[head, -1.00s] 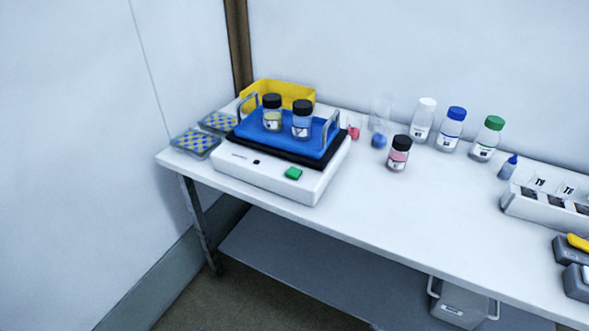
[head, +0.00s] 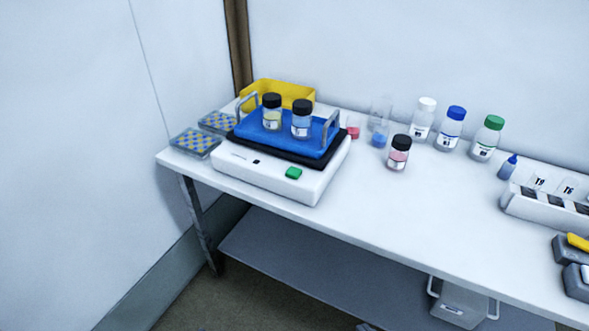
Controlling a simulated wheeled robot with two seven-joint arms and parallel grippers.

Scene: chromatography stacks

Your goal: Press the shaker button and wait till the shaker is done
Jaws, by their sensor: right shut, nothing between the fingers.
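The white shaker (head: 265,182) stands at the left end of the table, with a green button (head: 294,173) on its front right. On top, a blue tray (head: 275,140) with raised metal handles lies over a black mat. Two black-capped vials stand upright in it, one yellowish (head: 271,118) and one bluish (head: 301,126). A small grey tip of my right gripper (head: 365,327) shows at the bottom edge, well below and right of the button and apart from the shaker. Most of it is cut off by the frame. My left gripper is out of view.
The table (head: 340,205) is clear in front of the shaker's right side. A pink vial (head: 398,155) and several capped bottles stand behind. A yellow bin (head: 288,93) is behind the shaker, patterned racks (head: 195,143) left. A white rack (head: 545,207) stands right.

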